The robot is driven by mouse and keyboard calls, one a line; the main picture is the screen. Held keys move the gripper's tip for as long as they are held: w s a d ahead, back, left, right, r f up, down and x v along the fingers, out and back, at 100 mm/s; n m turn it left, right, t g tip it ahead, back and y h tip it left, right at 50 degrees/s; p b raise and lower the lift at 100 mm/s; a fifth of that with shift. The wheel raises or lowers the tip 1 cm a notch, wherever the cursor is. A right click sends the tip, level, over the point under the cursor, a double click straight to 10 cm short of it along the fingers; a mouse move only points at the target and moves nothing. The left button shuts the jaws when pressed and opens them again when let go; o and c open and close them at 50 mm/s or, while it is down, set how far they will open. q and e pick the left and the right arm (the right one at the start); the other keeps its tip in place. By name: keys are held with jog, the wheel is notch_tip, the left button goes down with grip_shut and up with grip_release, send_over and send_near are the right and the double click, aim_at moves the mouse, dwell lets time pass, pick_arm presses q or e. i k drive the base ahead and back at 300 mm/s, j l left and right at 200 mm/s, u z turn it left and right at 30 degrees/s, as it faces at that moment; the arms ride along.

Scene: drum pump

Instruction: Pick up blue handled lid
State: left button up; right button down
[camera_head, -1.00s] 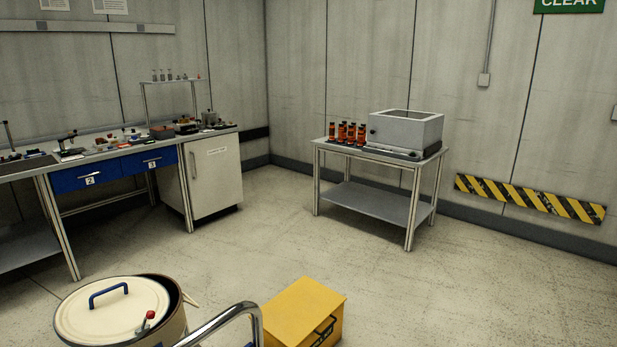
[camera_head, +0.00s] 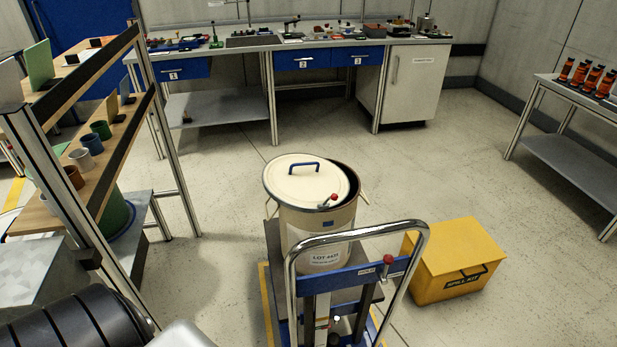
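The cream lid (camera_head: 303,184) with a blue handle (camera_head: 304,166) lies on top of a cream drum (camera_head: 318,218). It is set off to the left, so a dark gap shows along the drum's right rim. A small red-knobbed part (camera_head: 330,200) sits at the lid's front right edge. The drum carries a lot label and stands on a lift trolley (camera_head: 352,276). Neither gripper shows. A dark rounded part of my own body fills the bottom left corner.
The trolley's chrome push handle (camera_head: 423,246) rises in front of the drum. A yellow spill kit box (camera_head: 456,262) stands to its right. A shelf rack (camera_head: 113,140) with cups stands at left. A workbench (camera_head: 240,58) runs along the back. Floor behind the drum is clear.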

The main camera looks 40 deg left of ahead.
aim_at(299, 183)
jog(key=u, duration=0.3)
jog(key=i+l+u, duration=0.2)
jog(key=u, duration=0.15)
jog(key=i+l+u, duration=0.15)
jog(key=l+u, duration=0.2)
jog(key=i+l+u, duration=0.1)
jog(key=l+u, duration=0.3)
jog(key=i+l+u, duration=0.1)
jog(key=l, duration=0.6)
jog(key=i+l, duration=0.2)
jog(key=l, duration=0.45)
jog(key=i+l+u, duration=0.15)
jog(key=l, duration=0.55)
jog(key=i+l+u, duration=0.1)
jog(key=l, duration=1.3)
jog(key=i+u, duration=0.05)
jog(key=i, duration=0.05)
